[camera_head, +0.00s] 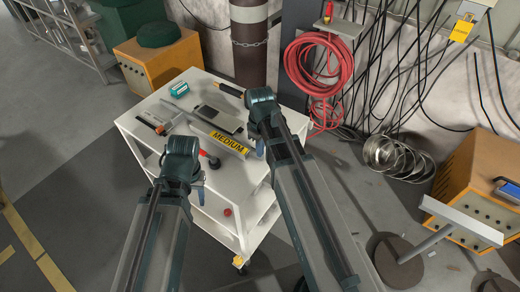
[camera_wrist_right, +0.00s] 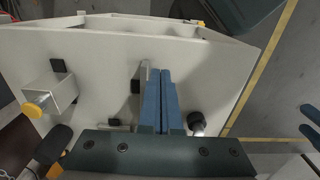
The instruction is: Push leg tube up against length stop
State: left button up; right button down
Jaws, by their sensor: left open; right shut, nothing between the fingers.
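A long grey metal bar (camera_head: 192,116) lies across the white cart top, with a yellow MEDIUM label (camera_head: 229,143) near its right end; whether it is the leg tube is unclear. In the right wrist view, a square metal block with a yellow knob (camera_wrist_right: 38,106) stands to the left on the white surface; it may be the length stop. My right gripper (camera_wrist_right: 160,75) is shut and empty over the cart, apart from that block; it is mostly hidden by its arm in the head view. My left gripper (camera_wrist_right: 311,122) is open at the cart's near left.
A dark flat device (camera_head: 218,118), a teal box (camera_head: 179,89) and a black part with a red knob (camera_head: 208,158) lie on the cart top (camera_head: 141,110). A dark pillar (camera_head: 248,45) and red hose (camera_head: 318,70) stand behind.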

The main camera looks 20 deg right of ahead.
aim_at(235, 146)
notch_tip(235, 146, down, 6)
jog(key=b, duration=0.4)
jog(key=shift+r+b, duration=0.1)
jog(key=shift+b, duration=0.25)
jog(key=shift+w+a+r+p, duration=0.15)
jog(key=shift+w+a, duration=0.3)
jog(key=shift+w, duration=0.15)
jog(key=shift+w+a+r+p, duration=0.15)
jog(key=shift+w+a, duration=0.25)
jog(key=shift+w, duration=0.2)
jog(key=shift+w+a, duration=0.35)
jog(key=shift+a, duration=0.05)
jog(key=w+a, duration=0.1)
jog(key=w, duration=0.1)
jog(key=w+a, duration=0.3)
jog(key=w, duration=0.1)
jog(key=shift+w+a, duration=0.1)
jog(key=shift+a, duration=0.25)
